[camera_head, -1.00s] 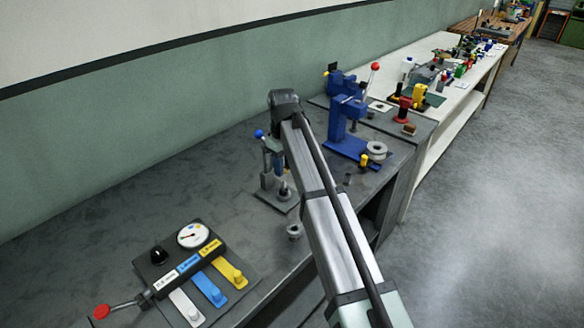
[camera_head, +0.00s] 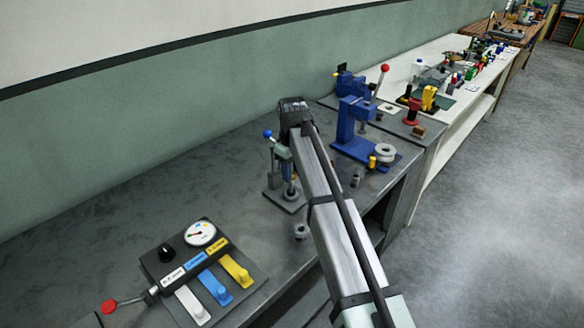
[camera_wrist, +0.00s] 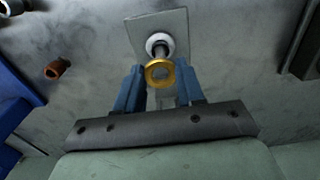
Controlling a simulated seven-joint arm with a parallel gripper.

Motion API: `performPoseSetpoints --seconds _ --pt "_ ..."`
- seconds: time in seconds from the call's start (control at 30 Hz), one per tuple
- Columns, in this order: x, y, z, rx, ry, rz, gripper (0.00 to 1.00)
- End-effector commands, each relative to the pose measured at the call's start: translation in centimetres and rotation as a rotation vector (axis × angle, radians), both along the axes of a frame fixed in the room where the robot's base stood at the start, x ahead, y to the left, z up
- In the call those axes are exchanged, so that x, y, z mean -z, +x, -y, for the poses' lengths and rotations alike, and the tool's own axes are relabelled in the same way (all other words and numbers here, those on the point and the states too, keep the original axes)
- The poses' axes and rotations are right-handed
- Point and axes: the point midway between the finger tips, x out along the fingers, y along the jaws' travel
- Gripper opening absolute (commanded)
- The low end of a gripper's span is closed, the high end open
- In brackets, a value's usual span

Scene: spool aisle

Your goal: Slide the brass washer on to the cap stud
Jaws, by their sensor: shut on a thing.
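The brass washer (camera_wrist: 153,80) is a gold ring in the middle of the wrist view. My gripper (camera_wrist: 160,84) is shut on it, with a blue finger at each side. The cap stud (camera_wrist: 160,50) is a dark post with a pale collar on a light square plate, just beyond the washer. The washer overlaps the stud's near end in this view, and I cannot tell whether it is around the stud or still apart from it. In the head view the washer cannot be made out, and my arm covers part of that area.
In the head view, a panel with a gauge (camera_head: 201,233) and coloured levers lies at the front left. A blue press (camera_head: 352,120) stands beyond my arm, with a pale spool (camera_head: 385,152) beside it. In the wrist view a brown cylinder (camera_wrist: 57,69) lies at left.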

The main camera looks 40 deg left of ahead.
Motion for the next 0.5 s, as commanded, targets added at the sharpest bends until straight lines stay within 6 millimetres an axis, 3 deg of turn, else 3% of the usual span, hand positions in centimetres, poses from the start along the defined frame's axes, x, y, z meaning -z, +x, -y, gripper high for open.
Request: performPoseSetpoints --seconds 0.5 --pt "2.1 0.0 0.0 0.000 0.000 0.000 0.09"
